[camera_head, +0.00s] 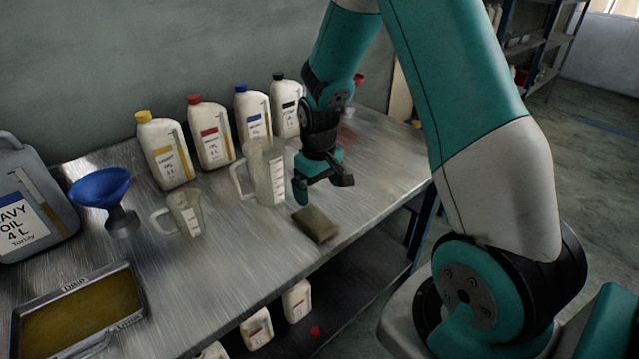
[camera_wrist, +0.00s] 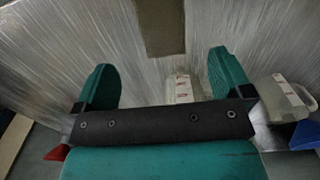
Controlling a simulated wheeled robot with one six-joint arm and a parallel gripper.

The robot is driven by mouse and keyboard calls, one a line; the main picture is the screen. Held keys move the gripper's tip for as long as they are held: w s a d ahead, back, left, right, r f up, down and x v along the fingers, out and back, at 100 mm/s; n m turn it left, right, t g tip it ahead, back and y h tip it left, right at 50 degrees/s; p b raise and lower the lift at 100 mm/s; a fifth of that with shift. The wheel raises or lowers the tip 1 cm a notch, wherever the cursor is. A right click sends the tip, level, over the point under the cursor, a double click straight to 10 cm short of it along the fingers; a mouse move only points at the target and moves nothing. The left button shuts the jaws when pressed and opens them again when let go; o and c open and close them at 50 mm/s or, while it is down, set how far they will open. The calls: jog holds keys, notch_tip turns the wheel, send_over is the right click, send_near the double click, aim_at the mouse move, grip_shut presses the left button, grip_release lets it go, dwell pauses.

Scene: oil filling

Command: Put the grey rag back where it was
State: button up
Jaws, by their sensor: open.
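The grey rag (camera_head: 316,225) is a folded, grey-brown rectangular pad. It lies flat on the metal workbench (camera_head: 240,260), near its front edge. In the wrist view the rag (camera_wrist: 160,26) shows at the top, beyond the fingertips and roughly in line with the gap between them. My gripper (camera_head: 322,188) is above the bench, a little behind the rag and apart from it. Its two teal fingers are spread with nothing between them, as the wrist view (camera_wrist: 160,72) also shows. Nothing hides the rag in the head view.
A tall clear jug (camera_head: 265,175) stands close left of my gripper, with a smaller jug (camera_head: 185,215) beyond. Several oil bottles (camera_head: 210,135) line the wall. A blue funnel (camera_head: 102,190), grey canister (camera_head: 35,205) and drip tray (camera_head: 80,310) are left. The bench right of the rag is clear.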

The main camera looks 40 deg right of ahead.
jog(key=s+a+r+n+y, duration=0.2)
jog(key=s+a+r, duration=0.3)
jog(key=a+r, duration=0.65)
jog(key=s+a+r+n, duration=0.1)
jog(key=s+a+r, duration=0.1)
jog(key=s, duration=0.3)
jog(key=s+a+r+n+y, duration=0.1)
jog(key=s+a+r+n, duration=0.1)
jog(key=s+a, duration=0.3)
jog(key=s+a+r+n+y, duration=0.1)
jog(key=s+a+r, duration=0.2)
jog(key=s, duration=0.3)
jog(key=shift+a+r+n, duration=0.25)
jog(key=shift+a+n, duration=0.05)
